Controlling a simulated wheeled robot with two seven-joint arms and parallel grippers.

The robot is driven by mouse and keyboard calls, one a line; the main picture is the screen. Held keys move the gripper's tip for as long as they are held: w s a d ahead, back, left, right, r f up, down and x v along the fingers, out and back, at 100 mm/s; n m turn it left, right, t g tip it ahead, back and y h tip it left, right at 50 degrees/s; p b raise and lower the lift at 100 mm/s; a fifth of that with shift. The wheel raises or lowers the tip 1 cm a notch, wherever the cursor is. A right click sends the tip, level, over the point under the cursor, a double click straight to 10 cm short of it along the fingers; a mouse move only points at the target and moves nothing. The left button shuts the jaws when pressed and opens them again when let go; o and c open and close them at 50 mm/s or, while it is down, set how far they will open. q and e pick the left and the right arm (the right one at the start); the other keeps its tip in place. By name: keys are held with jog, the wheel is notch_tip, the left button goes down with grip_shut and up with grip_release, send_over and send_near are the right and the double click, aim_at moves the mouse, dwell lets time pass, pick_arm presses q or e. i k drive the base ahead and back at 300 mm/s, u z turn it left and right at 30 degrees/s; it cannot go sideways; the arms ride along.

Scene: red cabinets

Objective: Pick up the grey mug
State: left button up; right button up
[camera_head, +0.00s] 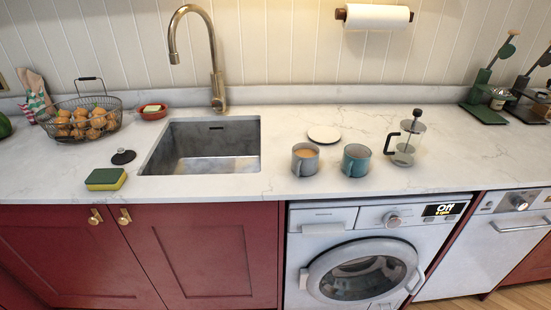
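The grey mug (305,163) stands upright on the white marble counter, right of the sink, with a light brown drink in it. Its handle appears to be at the front left, near the counter's front edge. A teal mug (355,163) stands close on its right, with a small gap between them. Neither of my grippers shows in the head view.
A white round lid or plate (324,134) lies behind the mugs. A French press (405,146) stands to the right. The sink (205,150) with a brass tap (217,80) is left of the grey mug.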

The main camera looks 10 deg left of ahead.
aim_at(305, 156)
jog(key=u, duration=0.4)
jog(key=i, duration=1)
jog(key=z, duration=0.65)
